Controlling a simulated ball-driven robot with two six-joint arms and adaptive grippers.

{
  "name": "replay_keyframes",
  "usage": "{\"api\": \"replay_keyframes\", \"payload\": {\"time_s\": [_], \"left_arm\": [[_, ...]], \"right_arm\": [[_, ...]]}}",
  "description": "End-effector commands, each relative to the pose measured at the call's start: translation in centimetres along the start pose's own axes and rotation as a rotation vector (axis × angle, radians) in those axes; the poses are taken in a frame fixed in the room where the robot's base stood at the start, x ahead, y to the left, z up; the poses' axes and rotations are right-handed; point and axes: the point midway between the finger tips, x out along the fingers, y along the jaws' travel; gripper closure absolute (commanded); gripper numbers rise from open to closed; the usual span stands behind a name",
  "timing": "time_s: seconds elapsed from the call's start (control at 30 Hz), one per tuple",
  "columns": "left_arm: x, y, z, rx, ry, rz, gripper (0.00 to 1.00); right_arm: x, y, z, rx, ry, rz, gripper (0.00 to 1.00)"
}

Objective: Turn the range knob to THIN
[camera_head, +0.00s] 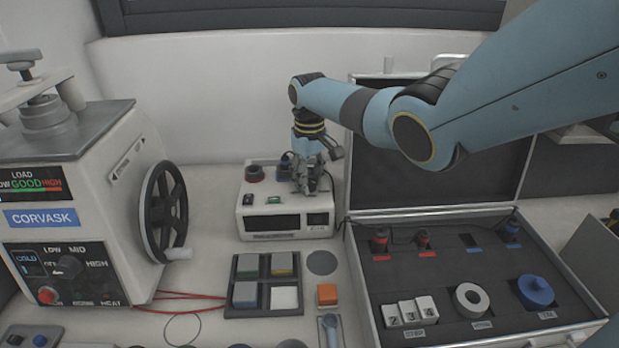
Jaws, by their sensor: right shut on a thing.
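A small white instrument box (249,221) with dark display windows stands on the bench at the middle. My right gripper (311,191) points down onto its top at the right side. Its fingers are shut on a small knob there, which I take to be the range knob; the fingers hide most of it, so its pointer and any THIN mark cannot be read. A dark round piece with a red ring (255,174) sits on the box's top left. My left gripper is not in view.
A press (90,180) with a handwheel (163,211) stands at left. A tray of coloured blocks (265,309) lies in front of the box. An open case (456,213) with several fitted parts is at right. An orange block (327,294) lies between tray and case.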

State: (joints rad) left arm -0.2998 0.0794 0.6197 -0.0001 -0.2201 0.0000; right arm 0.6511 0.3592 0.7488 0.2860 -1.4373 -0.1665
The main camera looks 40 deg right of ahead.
Motion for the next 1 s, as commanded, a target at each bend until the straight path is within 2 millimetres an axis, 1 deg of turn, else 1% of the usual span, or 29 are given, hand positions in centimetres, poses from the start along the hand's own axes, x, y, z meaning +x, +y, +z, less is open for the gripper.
{"api": "replay_keyframes", "payload": {"time_s": [0.33,0.37,0.5,0.53,0.83,0.93,1.0], "left_arm": [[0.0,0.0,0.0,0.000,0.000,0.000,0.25],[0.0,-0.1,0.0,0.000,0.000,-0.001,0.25],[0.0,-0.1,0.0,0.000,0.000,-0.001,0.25],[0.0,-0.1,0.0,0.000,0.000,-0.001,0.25],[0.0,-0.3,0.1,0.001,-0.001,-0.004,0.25],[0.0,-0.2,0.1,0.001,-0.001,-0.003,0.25],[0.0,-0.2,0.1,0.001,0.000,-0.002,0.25]], "right_arm": [[-0.2,0.0,-0.2,-0.003,0.005,0.001,1.00],[-0.2,0.0,-0.2,-0.003,0.005,0.001,0.65],[-0.1,0.0,-0.1,-0.003,0.004,0.001,0.47],[-0.1,0.0,-0.1,-0.002,0.003,0.001,0.45],[-0.3,0.0,-0.1,-0.002,0.001,0.000,0.45],[-1.2,0.1,-0.1,-0.001,0.004,0.001,0.45],[-2.4,0.1,-0.1,-0.002,0.005,0.001,0.45]]}}
